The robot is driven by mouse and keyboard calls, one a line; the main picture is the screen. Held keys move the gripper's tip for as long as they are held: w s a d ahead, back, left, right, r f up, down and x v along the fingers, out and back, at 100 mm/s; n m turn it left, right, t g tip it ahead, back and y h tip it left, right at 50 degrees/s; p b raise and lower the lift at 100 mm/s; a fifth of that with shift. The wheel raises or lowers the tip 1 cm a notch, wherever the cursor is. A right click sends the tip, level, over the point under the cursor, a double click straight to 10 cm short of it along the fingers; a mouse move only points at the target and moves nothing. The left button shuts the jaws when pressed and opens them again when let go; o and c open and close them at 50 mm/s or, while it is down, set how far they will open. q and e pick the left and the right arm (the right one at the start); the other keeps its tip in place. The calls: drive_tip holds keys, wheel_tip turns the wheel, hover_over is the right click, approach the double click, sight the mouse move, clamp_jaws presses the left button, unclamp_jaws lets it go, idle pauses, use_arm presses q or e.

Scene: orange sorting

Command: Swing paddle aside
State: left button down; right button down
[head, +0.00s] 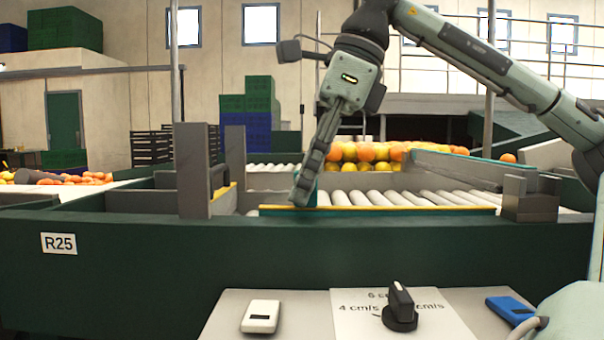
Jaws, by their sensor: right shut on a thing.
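A long grey board with a teal edge (465,168), which looks like a paddle, slants over the right part of the roller conveyor (375,198). It ends near a grey block (530,197) at the right. My right gripper (303,197) reaches down to the near side of the rollers, left of that board and apart from it. Its fingers are shut on a teal piece (314,192), mostly hidden behind them. I cannot tell whether this piece belongs to a paddle. My left gripper is out of view.
Oranges and yellow fruit (365,154) are massed beyond the rollers. Dark grey posts (190,170) stand left of the gripper. A green front wall (300,252) labelled R25 runs before the conveyor. A panel with a black knob (400,308) is nearest me.

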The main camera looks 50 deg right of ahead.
drive_tip(key=shift+s+a, duration=0.15)
drive_tip(key=shift+a, duration=0.1)
drive_tip(key=c, duration=1.5)
unclamp_jaws()
drive_tip(key=shift+s+a, duration=0.1)
drive_tip(key=shift+s, duration=0.05)
drive_tip(key=shift+r, duration=0.2)
drive_tip(key=v, duration=1.1)
drive_tip(key=shift+r, duration=0.3)
